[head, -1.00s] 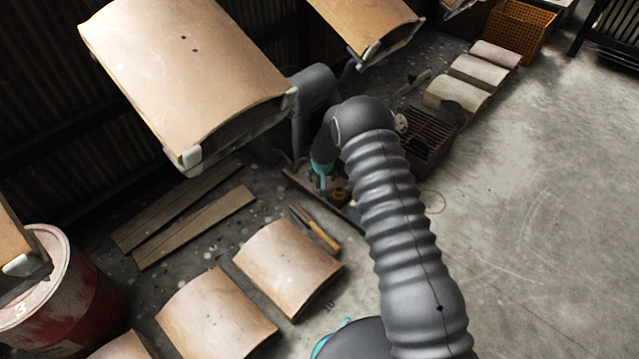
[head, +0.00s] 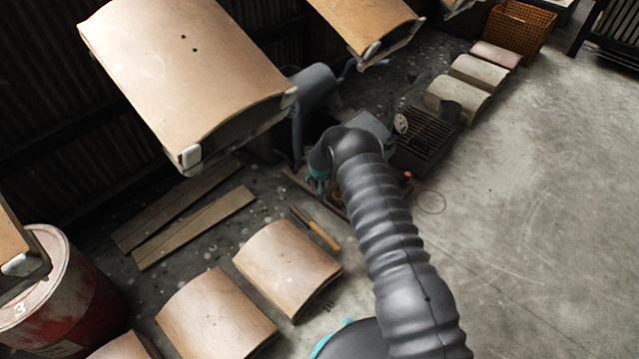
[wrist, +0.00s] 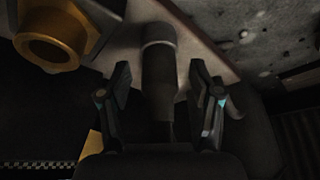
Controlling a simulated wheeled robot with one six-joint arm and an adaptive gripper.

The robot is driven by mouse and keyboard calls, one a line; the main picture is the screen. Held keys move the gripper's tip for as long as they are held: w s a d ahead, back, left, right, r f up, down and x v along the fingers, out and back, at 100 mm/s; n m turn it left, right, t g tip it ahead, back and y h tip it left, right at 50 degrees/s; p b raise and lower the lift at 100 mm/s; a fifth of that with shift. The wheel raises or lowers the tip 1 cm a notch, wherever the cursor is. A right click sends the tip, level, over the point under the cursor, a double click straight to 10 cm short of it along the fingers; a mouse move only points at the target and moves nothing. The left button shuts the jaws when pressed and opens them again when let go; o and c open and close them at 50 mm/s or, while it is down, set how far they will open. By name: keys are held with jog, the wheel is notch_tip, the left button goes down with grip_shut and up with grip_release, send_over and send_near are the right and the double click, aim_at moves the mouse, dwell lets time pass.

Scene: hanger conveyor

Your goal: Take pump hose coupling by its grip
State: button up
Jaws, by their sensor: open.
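In the wrist view my gripper (wrist: 159,78) is open, one finger on each side of a dark grey cylindrical grip (wrist: 159,55). The grip narrows towards me, and gaps show between it and both fingers. It looks like part of the pump hose coupling, but its full shape is hidden in shadow. A brass ring with a yellow collar (wrist: 50,42) is at the upper left, outside the fingers; I cannot tell whether it joins the grip. In the head view my arm hides the gripper's fingers and the coupling.
A slotted dark crate (head: 424,137) stands just right of my wrist. A large curved panel (head: 185,65) hangs at upper left. Curved panels (head: 287,262) and a yellow-handled tool (head: 322,234) lie on the floor. A red drum (head: 92,300) stands at lower left. The right floor is clear.

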grip_shut()
jog(key=shift+r, duration=0.45)
notch_tip(320, 180, up, 4)
jog(key=shift+d+f, duration=0.15)
jog(key=s+d+r, duration=0.4)
jog(key=d+r, duration=0.2)
jog(key=d, duration=0.4)
jog(key=shift+s+d+r+p, duration=0.2)
jog(key=shift+s+r+p, duration=0.05)
jog(key=shift+s+p, duration=0.15)
